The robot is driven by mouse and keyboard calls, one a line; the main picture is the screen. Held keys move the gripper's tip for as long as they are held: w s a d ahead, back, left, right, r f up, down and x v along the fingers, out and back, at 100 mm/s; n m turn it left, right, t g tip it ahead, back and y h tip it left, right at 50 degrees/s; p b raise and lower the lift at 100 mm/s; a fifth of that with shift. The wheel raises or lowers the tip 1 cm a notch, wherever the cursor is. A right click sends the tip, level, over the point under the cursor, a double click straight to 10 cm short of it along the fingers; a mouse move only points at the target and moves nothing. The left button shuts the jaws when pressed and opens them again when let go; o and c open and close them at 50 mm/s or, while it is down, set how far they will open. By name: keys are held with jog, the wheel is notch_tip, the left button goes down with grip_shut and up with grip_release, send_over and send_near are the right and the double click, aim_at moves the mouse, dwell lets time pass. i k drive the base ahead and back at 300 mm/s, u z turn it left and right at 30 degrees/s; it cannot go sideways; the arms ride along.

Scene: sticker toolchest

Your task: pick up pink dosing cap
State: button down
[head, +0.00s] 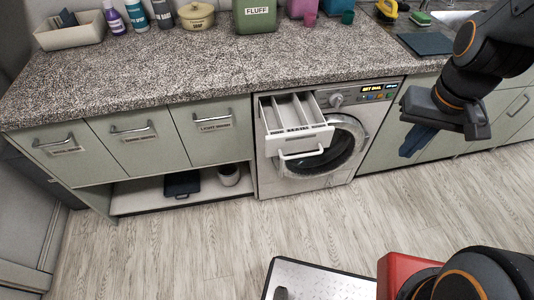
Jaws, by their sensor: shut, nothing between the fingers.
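A pink cap (310,19), shaped like a small cup, stands at the back of the speckled countertop (200,80). It is right of the green FLUFF box and partly cut off by the top edge of the head view. A second pink shape touches or overlaps it, so I cannot tell whether they are one thing or two. My gripper (474,124) is shut and empty at the right, in front of the cabinets. It is well to the right of the pink cap and apart from it.
The washing machine's detergent drawer (292,128) is pulled out below the counter. A green FLUFF box (256,17) and a teal cup (347,17) flank the pink cap. A dark board (425,43) lies near the sink. Dark blue cloth (416,141) hangs behind my gripper.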

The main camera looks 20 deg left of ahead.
aim_at(309, 19)
jog(key=u, duration=0.6)
jog(key=i, duration=1.2)
jog(key=u, duration=0.3)
